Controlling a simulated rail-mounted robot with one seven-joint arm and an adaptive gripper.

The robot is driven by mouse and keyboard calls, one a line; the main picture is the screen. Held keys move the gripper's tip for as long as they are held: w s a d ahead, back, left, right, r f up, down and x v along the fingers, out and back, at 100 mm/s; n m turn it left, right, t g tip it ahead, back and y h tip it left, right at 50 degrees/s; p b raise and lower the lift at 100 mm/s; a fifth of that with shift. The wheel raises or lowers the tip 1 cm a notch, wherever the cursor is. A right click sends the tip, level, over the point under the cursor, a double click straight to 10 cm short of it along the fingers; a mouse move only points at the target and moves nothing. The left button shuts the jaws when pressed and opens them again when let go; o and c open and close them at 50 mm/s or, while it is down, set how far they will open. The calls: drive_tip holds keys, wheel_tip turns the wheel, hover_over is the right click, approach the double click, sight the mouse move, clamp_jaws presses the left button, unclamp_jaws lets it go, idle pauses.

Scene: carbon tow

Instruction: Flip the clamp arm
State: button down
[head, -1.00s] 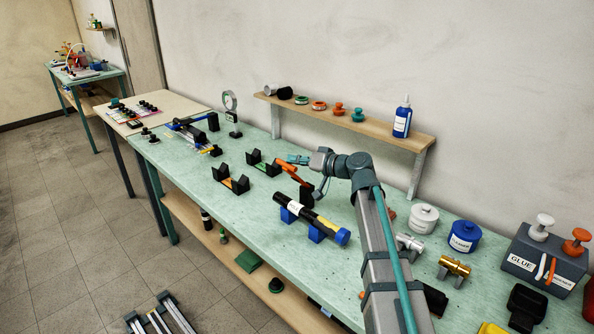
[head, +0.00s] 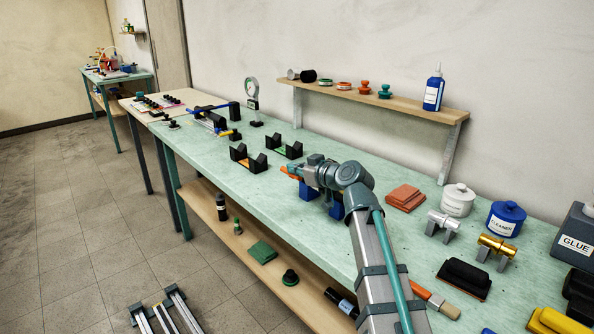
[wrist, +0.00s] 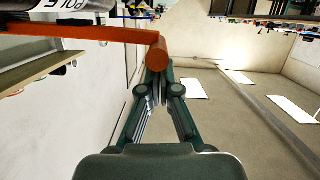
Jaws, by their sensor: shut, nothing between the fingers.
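The orange clamp arm (wrist: 85,40) runs across the upper left of the wrist view and ends in a round orange crosspiece (wrist: 150,55). In the head view only a short orange part (head: 288,173) shows beside my gripper. My gripper (wrist: 156,78) is shut and empty, with its fingertips close to the crosspiece; I cannot tell whether they touch it. It also shows in the head view (head: 300,170), partly hidden by my wrist. The labelled pole (wrist: 50,20) lies close to the clamp arm in the wrist view. In the head view my arm mostly covers the pole and its blue supports (head: 307,193).
Black V-blocks (head: 248,158) stand left of my gripper, and a dial gauge (head: 251,95) stands behind them. Orange pads (head: 405,197), a white jar (head: 458,200) and a blue cleaner jar (head: 505,218) stand to the right. A wall shelf (head: 370,100) runs behind the bench.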

drive_tip(key=shift+s+a+f+b, duration=0.15)
drive_tip(key=shift+f+b, duration=0.2)
drive_tip(key=shift+f, duration=0.25)
drive_tip(key=s+d+r+p, duration=0.2)
drive_tip(key=s+d+r, duration=0.3)
drive_tip(key=s, duration=0.3)
drive_tip(key=shift+d+r, duration=0.25)
drive_tip(key=shift+r, duration=0.5)
